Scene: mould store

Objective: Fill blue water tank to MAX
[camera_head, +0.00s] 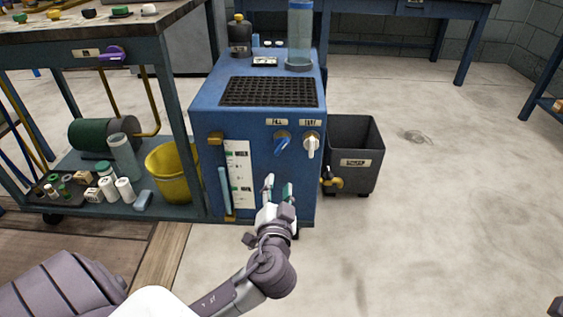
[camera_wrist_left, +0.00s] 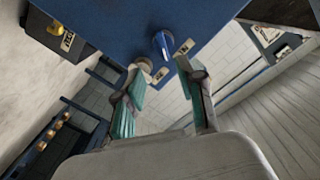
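The blue water tank (camera_head: 210,105) is a boxy cabinet with a black grate on top. Its front has a blue-handled valve (camera_head: 282,144) on the left and a white-handled valve (camera_head: 311,146) on the right, each under a small label. A white gauge panel (camera_head: 238,165) with green marks and a light-blue strip (camera_head: 224,190) is on the front left; its writing is too small to read. My left gripper (camera_head: 278,187) is open and empty, below the valves. In the left wrist view, the blue handle (camera_wrist_left: 163,44) appears beyond the open fingers (camera_wrist_left: 164,98). My right gripper is out of view.
A dark grey bin (camera_head: 362,185) with a brass tap (camera_head: 333,182) stands right of the tank. A workbench (camera_head: 40,48) with a yellow bucket (camera_head: 170,175) on its lower shelf stands left. A clear cylinder (camera_head: 299,35) stands on the tank. Floor at right is mostly clear.

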